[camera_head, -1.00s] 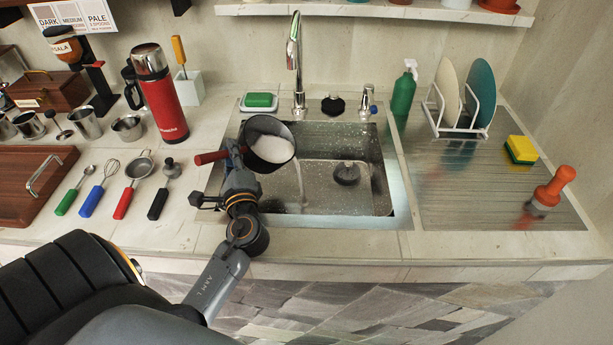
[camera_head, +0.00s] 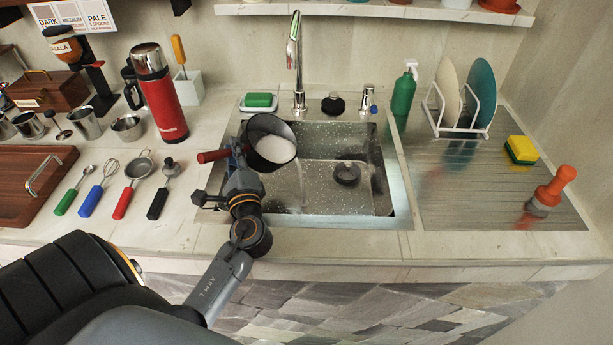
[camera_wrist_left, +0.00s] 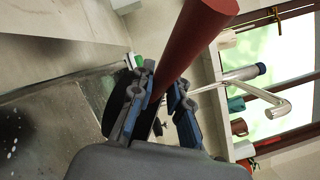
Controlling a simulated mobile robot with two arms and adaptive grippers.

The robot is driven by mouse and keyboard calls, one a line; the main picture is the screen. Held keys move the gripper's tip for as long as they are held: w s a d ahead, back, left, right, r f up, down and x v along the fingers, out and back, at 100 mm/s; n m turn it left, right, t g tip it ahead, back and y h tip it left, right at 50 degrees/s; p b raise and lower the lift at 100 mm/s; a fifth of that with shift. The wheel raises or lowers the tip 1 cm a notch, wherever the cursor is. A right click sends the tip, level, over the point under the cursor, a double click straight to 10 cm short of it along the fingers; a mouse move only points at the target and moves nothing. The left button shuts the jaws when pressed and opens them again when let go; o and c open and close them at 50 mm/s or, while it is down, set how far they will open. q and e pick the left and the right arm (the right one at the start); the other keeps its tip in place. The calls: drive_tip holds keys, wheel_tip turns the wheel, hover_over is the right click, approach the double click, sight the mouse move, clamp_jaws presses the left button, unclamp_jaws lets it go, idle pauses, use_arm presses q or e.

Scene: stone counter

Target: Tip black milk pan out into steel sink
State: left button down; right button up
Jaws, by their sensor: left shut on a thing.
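The black milk pan (camera_head: 270,162) is held over the left part of the steel sink (camera_head: 345,207), its open top facing up toward the head camera. White contents (camera_head: 270,146) show inside it; how full it is I cannot tell. Its red handle (camera_head: 213,156) points left. My left gripper (camera_head: 238,158) is shut on the handle, at the pan's left side. In the left wrist view the red handle (camera_wrist_left: 190,40) passes between the fingers of my left gripper (camera_wrist_left: 158,98). The pan's body is mostly hidden there. My right gripper is not in view.
The faucet (camera_head: 295,60) rises behind the pan, close to its far rim. A dark round drain piece (camera_head: 346,173) lies in the basin. A green soap (camera_head: 258,100) sits behind. Utensils (camera_head: 125,185) lie left; a dish rack (camera_head: 458,128) stands on the right drainboard.

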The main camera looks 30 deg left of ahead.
use_arm(q)
drive_tip(key=shift+w+d+r+m+t+y+b, duration=0.25)
drive_tip(key=shift+d+r+m+t, duration=0.3)
drive_tip(key=shift+d+r+m, duration=0.25)
drive_tip(key=shift+w+d+r+m+t+y+b, duration=0.15)
drive_tip(key=shift+w+d+r+m+t+b, duration=0.1)
drive_tip(key=shift+d+r+m+t, duration=0.45)
idle(2.5)
